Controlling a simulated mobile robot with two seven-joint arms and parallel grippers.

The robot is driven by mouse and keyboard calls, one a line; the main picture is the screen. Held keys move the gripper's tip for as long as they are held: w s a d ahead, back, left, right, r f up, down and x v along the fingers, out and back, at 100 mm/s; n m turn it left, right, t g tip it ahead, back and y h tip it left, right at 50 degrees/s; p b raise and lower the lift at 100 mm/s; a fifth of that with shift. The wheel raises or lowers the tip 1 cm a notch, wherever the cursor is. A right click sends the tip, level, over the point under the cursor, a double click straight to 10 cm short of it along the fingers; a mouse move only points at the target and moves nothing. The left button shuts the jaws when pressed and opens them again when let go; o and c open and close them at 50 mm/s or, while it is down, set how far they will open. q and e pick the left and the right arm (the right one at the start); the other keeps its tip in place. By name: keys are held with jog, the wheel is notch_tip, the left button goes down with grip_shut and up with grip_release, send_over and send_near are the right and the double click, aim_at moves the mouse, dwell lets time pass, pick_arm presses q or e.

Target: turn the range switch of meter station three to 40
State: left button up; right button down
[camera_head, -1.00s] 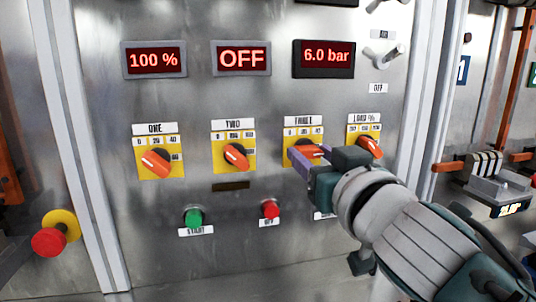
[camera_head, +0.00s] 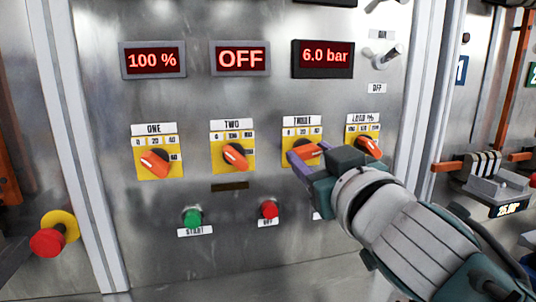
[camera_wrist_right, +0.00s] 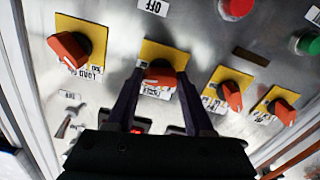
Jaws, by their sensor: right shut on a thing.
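The range switch of station three, an orange knob (camera_head: 305,151) on a yellow plate (camera_head: 289,140), sits under the label THREE (camera_head: 303,121). The plate reads 0, 20, 40 along its top; the rest is hidden by my gripper. My right gripper (camera_head: 308,158) reaches in from the lower right and is shut on this knob. In the right wrist view, its two dark fingers (camera_wrist_right: 157,88) stand on either side of the orange knob (camera_wrist_right: 159,77), and the view is turned upside down. The knob's exact pointing is partly hidden. My left gripper is not in view.
Knobs ONE (camera_head: 155,161) and TWO (camera_head: 235,156) are to the left, and the LOAD % knob (camera_head: 368,146) is close on the right. A green START button (camera_head: 193,215) and a red button (camera_head: 268,209) sit below. Displays above read 100 %, OFF and 6.0 bar.

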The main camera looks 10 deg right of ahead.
jog(key=n, duration=0.4)
jog(key=shift+n, duration=1.1)
jog(key=shift+c, duration=1.4)
grip_release()
